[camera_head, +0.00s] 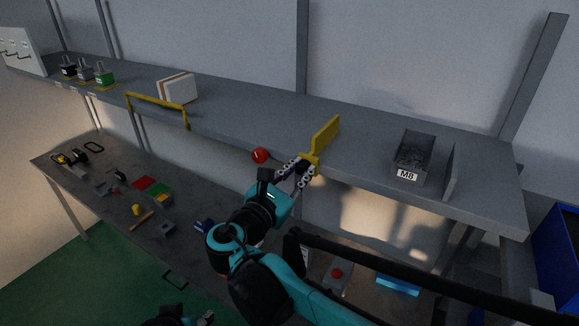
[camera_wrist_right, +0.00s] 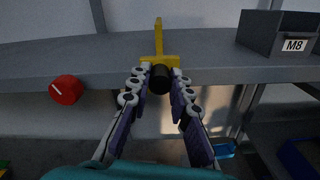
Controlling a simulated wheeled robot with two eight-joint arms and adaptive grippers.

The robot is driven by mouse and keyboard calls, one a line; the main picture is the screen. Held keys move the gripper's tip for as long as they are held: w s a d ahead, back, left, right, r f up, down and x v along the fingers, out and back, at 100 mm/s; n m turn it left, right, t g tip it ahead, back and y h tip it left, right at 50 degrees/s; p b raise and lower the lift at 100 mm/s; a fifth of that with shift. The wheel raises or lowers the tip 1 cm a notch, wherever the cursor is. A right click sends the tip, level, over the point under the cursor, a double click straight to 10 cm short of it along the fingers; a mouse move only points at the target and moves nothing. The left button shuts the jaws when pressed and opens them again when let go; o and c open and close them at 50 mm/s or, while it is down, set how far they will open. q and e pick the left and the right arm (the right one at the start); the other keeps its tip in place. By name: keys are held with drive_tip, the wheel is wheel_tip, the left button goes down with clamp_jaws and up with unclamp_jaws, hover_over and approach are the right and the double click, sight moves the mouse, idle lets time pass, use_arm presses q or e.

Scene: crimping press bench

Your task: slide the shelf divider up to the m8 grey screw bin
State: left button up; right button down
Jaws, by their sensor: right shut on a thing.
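The yellow shelf divider (camera_head: 325,134) stands upright on the grey shelf, right of the shelf's middle. In the right wrist view the divider (camera_wrist_right: 158,45) is seen end-on, with a dark round knob (camera_wrist_right: 160,79) at its front. My right gripper (camera_head: 308,163) is at the shelf's front edge, shut on the divider's front end; its fingers (camera_wrist_right: 160,84) close around the knob. The M8 grey screw bin (camera_head: 411,157) stands to the right, apart from the divider with bare shelf between. It also shows in the right wrist view (camera_wrist_right: 284,34). My left gripper (camera_head: 206,318) is barely in view at the bottom edge.
A grey upright plate (camera_head: 452,172) stands right of the bin. A red knob (camera_head: 260,155) is on the shelf's front edge, left of my right gripper. A yellow rail (camera_head: 157,101) and a white box (camera_head: 178,88) are farther left. A workbench (camera_head: 75,188) with small parts lies below.

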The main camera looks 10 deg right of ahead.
use_arm(q)
wheel_tip(320, 180, up, 7)
drive_tip(key=p, duration=0.6)
drive_tip(key=shift+s+d+p, duration=0.25)
drive_tip(key=shift+d+p, duration=0.05)
drive_tip(key=shift+p, duration=0.1)
use_arm(e)
drive_tip(key=s+d, duration=1.2)
drive_tip(key=d, duration=0.5)
drive_tip(key=shift+s+d, duration=0.2)
drive_tip(key=shift+s, duration=0.15)
drive_tip(key=c, duration=1.4)
unclamp_jaws()
use_arm(q)
drive_tip(key=shift+s+d, duration=0.1)
drive_tip(key=shift+d, duration=0.05)
use_arm(e)
drive_tip(key=shift+o, duration=0.2)
drive_tip(key=shift+s+d, duration=0.1)
drive_tip(key=shift+d, duration=0.1)
drive_tip(key=shift+a, duration=0.15)
